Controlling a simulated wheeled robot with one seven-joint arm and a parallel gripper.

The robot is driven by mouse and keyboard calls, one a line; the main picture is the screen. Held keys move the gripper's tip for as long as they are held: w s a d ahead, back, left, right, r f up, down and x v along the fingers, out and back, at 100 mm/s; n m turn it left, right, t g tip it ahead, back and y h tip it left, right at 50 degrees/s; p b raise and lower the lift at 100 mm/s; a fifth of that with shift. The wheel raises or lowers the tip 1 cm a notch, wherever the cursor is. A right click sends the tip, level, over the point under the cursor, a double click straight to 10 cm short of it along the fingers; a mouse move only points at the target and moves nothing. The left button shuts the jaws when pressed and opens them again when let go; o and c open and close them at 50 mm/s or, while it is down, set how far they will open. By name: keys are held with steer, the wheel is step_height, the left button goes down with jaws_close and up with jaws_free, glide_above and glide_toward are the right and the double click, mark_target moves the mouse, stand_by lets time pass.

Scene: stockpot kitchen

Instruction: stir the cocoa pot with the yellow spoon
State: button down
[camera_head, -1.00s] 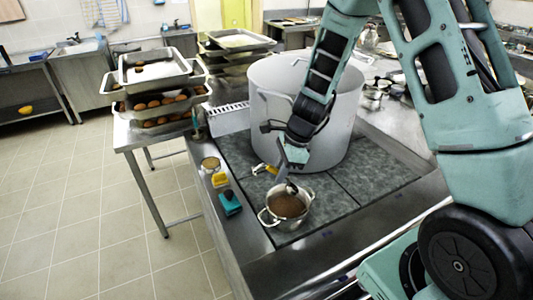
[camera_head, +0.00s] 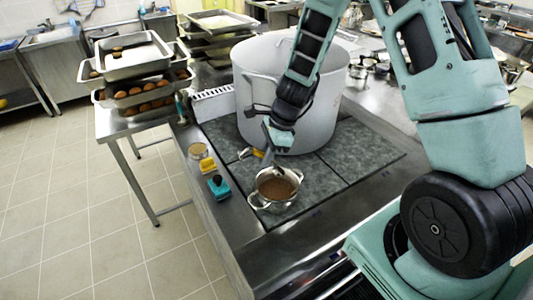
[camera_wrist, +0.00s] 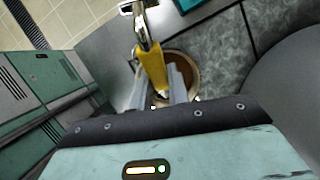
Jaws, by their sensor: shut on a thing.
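The cocoa pot (camera_head: 277,188) is a small metal pot with two handles and brown contents, standing at the front of the dark hob. It also shows in the wrist view (camera_wrist: 185,60), partly hidden behind the fingers. My gripper (camera_head: 270,158) points down above the pot. The yellow spoon (camera_wrist: 152,67) has its yellow handle between my fingers (camera_wrist: 160,92), and its metal end reaches toward the top of the wrist view. In the head view the spoon (camera_head: 257,153) juts left from the gripper, above the pot's rim. The contact is partly hidden.
A large stockpot (camera_head: 240,98) stands close behind the gripper. A teal container (camera_head: 219,187), a yellow one (camera_head: 207,165) and a round jar (camera_head: 198,151) line the hob's left edge. Stacked trays (camera_head: 135,65) stand at left. The hob (camera_head: 350,162) right of the small pot is clear.

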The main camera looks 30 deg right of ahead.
step_height(320, 180, down, 10)
steer(key=b, duration=0.8)
steer(key=shift+w, duration=0.1)
stand_by(0.4)
